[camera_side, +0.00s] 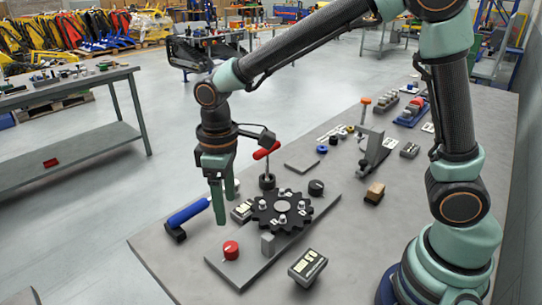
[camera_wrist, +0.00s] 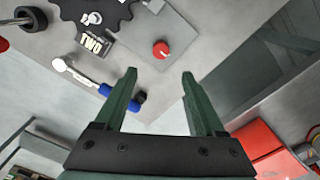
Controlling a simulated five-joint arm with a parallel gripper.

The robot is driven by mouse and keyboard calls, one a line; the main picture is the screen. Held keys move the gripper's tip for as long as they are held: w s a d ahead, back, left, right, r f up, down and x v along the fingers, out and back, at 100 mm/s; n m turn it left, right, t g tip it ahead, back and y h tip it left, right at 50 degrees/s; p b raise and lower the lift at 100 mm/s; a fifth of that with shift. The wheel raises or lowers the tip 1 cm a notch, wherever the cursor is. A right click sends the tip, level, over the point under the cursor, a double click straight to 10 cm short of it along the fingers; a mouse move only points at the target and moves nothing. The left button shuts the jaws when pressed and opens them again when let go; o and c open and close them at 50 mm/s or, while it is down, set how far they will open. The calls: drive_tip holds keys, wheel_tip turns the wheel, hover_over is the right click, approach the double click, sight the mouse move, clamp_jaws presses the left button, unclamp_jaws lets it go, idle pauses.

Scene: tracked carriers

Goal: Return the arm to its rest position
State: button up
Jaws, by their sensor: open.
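My gripper (camera_side: 222,200) hangs above the front left part of the grey table, with its two green fingers pointing down. In the wrist view my gripper (camera_wrist: 160,85) shows its fingers spread apart with nothing between them. Beneath and beside it in the side view are a blue-handled tool (camera_side: 188,213) and a black gear-shaped plate (camera_side: 281,207) on a grey base plate (camera_side: 240,272). My arm reaches across from the right, bent at the elbow. I cannot tell the exact height of the fingertips above the table.
A red knob (camera_side: 231,250) is on the base plate, and a small label block (camera_side: 308,267) lies at the front. A red-handled lever (camera_side: 266,151) stands upright close to the gripper. A brown-topped block (camera_side: 375,193) and a grey wedge bracket (camera_side: 374,155) stand further right.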

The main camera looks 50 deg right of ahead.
drive_tip(key=s+d+r+m+t, duration=0.2)
drive_tip(key=s+d+r+m, duration=0.1)
drive_tip(key=d, duration=0.4)
drive_tip(key=s+d+r+m+t, duration=0.3)
drive_tip(key=s+d+r, duration=0.2)
drive_tip(key=d+r, duration=0.2)
drive_tip(key=shift+s+d+m+t, duration=0.3)
drive_tip(key=shift+d+m, duration=0.1)
drive_tip(key=shift+d, duration=0.25)
